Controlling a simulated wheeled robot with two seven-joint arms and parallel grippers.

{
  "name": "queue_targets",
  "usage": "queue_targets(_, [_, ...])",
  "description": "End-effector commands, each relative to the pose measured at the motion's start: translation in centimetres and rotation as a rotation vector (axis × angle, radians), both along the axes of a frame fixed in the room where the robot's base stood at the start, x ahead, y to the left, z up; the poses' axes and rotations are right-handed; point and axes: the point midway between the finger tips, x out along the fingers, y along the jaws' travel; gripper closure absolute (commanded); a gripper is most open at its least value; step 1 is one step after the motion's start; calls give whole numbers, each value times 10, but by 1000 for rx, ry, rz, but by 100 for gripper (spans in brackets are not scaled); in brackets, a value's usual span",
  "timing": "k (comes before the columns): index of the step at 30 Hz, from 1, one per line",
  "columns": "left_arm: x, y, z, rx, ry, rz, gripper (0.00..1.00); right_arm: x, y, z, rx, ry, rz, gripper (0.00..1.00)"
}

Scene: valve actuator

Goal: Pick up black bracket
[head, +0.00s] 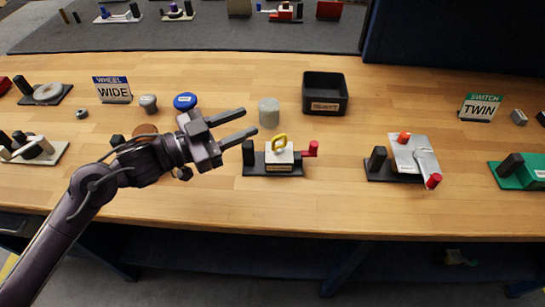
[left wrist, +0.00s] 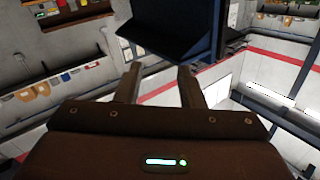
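No single part is clearly marked as the black bracket. One candidate is a black base with an upright black post (head: 249,153), carrying a white block (head: 279,160), a yellow loop (head: 280,143) and a red knob (head: 312,149). Another black base with a tilted black post (head: 377,158) is further right, under a light plate (head: 408,152) with a red-tipped lever. My left gripper (head: 249,122) is open and empty above the bench, just up and left of the first candidate in the picture. The left wrist view shows its two fingers (left wrist: 158,78) apart with nothing between. My right gripper is out of view.
The wooden bench (head: 330,205) holds a black bin (head: 325,92), a grey cylinder (head: 268,112), a blue round part (head: 185,101) and signs reading WHEEL WIDE (head: 113,89) and SWITCH TWIN (head: 480,107). A green assembly (head: 520,175) is at right. The bench's front strip is largely clear.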

Motion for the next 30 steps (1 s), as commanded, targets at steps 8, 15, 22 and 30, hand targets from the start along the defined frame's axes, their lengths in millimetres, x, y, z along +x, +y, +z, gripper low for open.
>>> queue_targets(8, [-2,-2,-54,-4,21,-5,65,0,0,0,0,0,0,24])
queue_targets(15, [7,-14,-81,-6,12,-4,65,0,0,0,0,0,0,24])
queue_targets(22, [16,-28,-81,-3,12,-3,65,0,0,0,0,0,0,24])
queue_targets(30, [36,-59,-81,-4,13,-3,65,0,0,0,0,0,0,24])
